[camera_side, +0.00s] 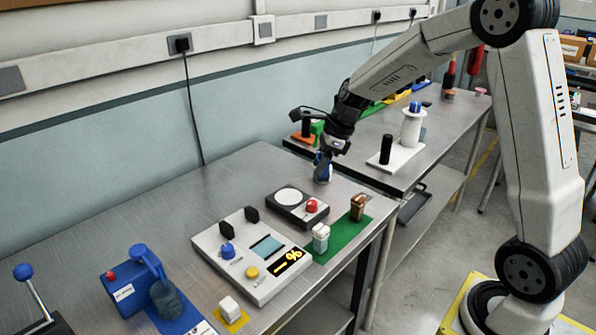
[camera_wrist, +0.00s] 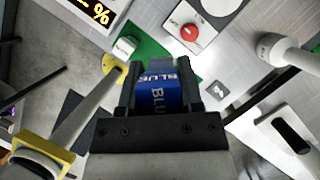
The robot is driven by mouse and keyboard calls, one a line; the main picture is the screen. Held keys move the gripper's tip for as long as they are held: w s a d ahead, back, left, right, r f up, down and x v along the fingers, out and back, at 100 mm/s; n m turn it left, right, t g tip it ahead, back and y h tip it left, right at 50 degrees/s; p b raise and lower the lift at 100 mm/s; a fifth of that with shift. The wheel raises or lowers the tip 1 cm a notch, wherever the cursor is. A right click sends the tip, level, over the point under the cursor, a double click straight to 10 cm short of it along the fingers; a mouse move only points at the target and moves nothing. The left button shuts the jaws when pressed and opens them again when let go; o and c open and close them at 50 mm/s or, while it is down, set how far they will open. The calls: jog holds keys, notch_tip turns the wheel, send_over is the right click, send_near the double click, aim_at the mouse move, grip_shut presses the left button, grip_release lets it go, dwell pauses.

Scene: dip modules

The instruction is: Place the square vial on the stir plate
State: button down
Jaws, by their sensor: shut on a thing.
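My gripper (camera_side: 323,158) is shut on a boxy blue vial (camera_side: 323,174) and holds it near the table's back right edge. In the wrist view the vial (camera_wrist: 156,96) sits between the two fingers of my gripper (camera_wrist: 158,78), with BLUE printed on its blue faces and a grey end showing. I take this to be the square vial. The stir plate (camera_side: 283,213) is a dark box with a round white top and a red knob, to the lower left of my gripper.
A white-capped vial (camera_side: 320,238) and a brown vial (camera_side: 357,207) stand on a green mat (camera_side: 341,241) in front of the stir plate. A white instrument (camera_side: 233,267) with a lit display stands to the left. A white stand (camera_side: 411,130) is on the back table.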

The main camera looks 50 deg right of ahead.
jog(key=w+f, duration=0.2)
jog(key=w, duration=0.2)
jog(key=w+d+f, duration=0.1)
jog(key=w+f, duration=0.2)
jog(key=w, duration=0.1)
jog(key=w+d+f, duration=0.1)
jog(key=w+f, duration=0.2)
jog(key=w, duration=0.1)
jog(key=shift+w+f, duration=0.15)
jog(key=shift+f, duration=0.05)
jog(key=shift+w+f, duration=0.45)
jog(key=shift+w+f, duration=0.2)
jog(key=shift+f, duration=1.65)
jog(key=shift+f, duration=0.15)
jog(key=shift+c, duration=1.2)
grip_release()
